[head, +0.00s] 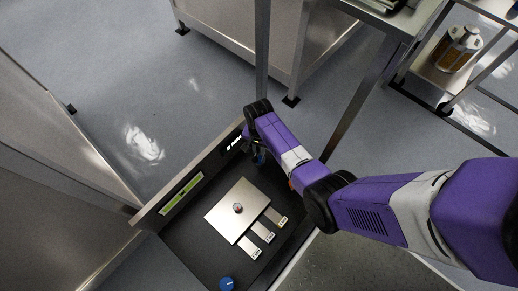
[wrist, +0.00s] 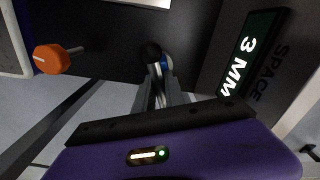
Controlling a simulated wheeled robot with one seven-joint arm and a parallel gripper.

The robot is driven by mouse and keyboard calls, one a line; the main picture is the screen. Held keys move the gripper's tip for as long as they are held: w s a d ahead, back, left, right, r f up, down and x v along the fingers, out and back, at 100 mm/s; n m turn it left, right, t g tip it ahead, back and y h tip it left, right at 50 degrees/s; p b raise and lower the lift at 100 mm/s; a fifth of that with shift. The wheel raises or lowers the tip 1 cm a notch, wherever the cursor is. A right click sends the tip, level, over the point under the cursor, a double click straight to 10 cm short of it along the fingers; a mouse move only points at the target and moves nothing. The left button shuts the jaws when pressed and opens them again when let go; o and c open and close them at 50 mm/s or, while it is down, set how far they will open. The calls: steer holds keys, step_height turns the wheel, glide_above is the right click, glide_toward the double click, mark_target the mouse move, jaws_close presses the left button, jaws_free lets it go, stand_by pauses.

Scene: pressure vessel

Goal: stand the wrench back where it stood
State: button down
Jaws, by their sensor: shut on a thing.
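My gripper (wrist: 160,92) is shut on a slim thing that I take to be the wrench (wrist: 151,53).
The black tray (head: 190,245) holds a pale square plate (head: 228,215) with a small round fitting (head: 238,208), several labelled tags (head: 265,233) and a blue knob (head: 227,283). An orange knob (wrist: 50,58) is left in the wrist view. A "3 MM" sign (wrist: 245,60) is close on the right.

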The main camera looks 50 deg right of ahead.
steer(key=c, duration=1.4)
jaws_free()
steer(key=shift+f, duration=0.1)
step_height(320, 180, up, 12)
steer(key=p, duration=0.5)
steer(key=s+a+f+n+t+h, duration=0.2)
steer(key=s+f+n+t, duration=0.1)
steer(key=s, duration=0.4)
steer(key=s+a+r+n+t, duration=0.4)
steer(key=s+r, duration=0.1)
steer(key=s, duration=0.3)
steer(key=s+a+r+n+t, duration=0.2)
steer(key=s+a+r, duration=0.1)
steer(key=r, duration=0.6)
steer(key=s+a+r+n+t+y, duration=0.1)
steer(key=s+a+r+n+t, duration=0.1)
steer(key=r, duration=0.8)
steer(key=s+a+r+n+t+y, duration=0.1)
steer(key=s+a+r+n+t, duration=0.1)
steer(key=r, duration=0.8)
steer(key=s+a+t, duration=0.1)
steer(key=s+t, duration=0.1)
steer(key=s, duration=0.1)
steer(key=shift+s+a+n, duration=0.3)
steer(key=shift+s, duration=0.05)
